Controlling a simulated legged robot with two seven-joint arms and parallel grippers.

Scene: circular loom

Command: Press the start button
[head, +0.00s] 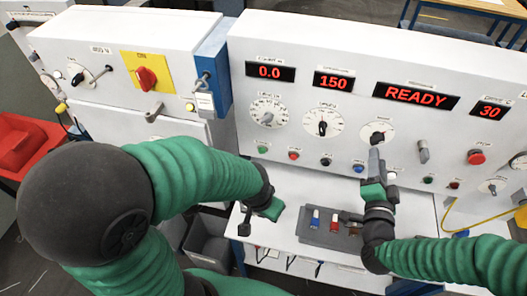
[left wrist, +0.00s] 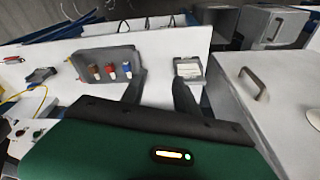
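The control panel (head: 300,110) carries a row of push buttons, including a green button (head: 262,149) at its left end. A second green button (head: 428,180) sits lower right, beside a dark red one. The labels are too small to read, so I cannot tell which is the start button. My right gripper (head: 375,152) points up at the panel, just below the right-hand dial (head: 377,136). Its fingers overlap in this view, and contact is unclear. My left gripper (head: 272,208) hangs above the white shelf, below the left buttons; the left wrist view shows its fingers (left wrist: 159,92) apart and empty.
The displays read 0.0, 150, READY (head: 416,96) and 30. A grey tray (head: 340,240) with small coloured pieces lies on the shelf (head: 290,222) between my grippers. A large red button (head: 476,157) and a yellow cable (head: 450,215) are at right. A blue box (head: 214,75) juts out at left.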

